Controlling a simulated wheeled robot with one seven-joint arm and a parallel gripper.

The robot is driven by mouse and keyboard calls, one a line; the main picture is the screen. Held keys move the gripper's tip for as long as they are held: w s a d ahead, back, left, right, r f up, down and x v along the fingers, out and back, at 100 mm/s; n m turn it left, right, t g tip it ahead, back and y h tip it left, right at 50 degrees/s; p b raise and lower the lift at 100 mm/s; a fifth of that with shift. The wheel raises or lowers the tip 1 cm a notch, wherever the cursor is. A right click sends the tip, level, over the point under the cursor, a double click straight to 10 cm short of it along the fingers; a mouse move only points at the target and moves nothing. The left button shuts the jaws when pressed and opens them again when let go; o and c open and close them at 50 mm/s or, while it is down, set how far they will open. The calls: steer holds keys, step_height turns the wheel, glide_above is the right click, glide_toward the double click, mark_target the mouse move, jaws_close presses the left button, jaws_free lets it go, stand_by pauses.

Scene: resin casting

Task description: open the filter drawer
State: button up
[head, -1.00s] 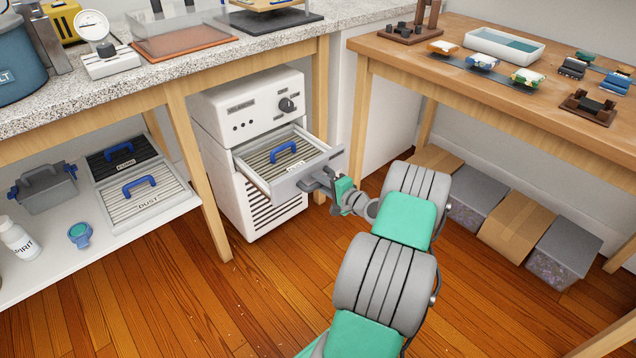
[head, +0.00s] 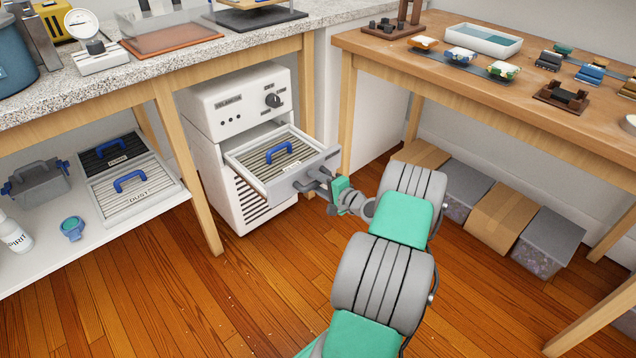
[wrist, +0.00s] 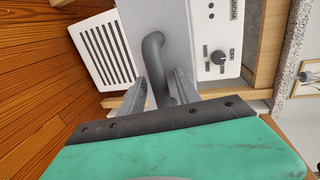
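The filter drawer (head: 297,178) is pulled out of the white cabinet (head: 226,99), with a wide part of its inside showing. A slatted filter panel (head: 258,163) with a blue handle (head: 279,153) lies in it. My gripper (head: 322,184) is at the drawer's front. In the wrist view, the drawer's dark curved bar handle (wrist: 153,58) lies between the two fingers of my gripper (wrist: 160,82), which look closed around it. The far part of the handle is hidden behind my gripper's palm.
A low shelf at left holds a grey caddy (head: 38,185) and two spare filters, one marked DUST (head: 110,200). Table legs stand on both sides of the cabinet. Boxes (head: 500,215) sit under the right table (head: 400,62). The wooden floor before the drawer is clear.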

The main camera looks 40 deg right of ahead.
steer(key=shift+s, duration=0.1)
steer(key=p+v, duration=0.2)
steer(key=v, duration=0.5)
steer(key=shift+r, duration=0.1)
steer(key=shift+s+a, duration=0.1)
steer(key=shift+s, duration=0.2)
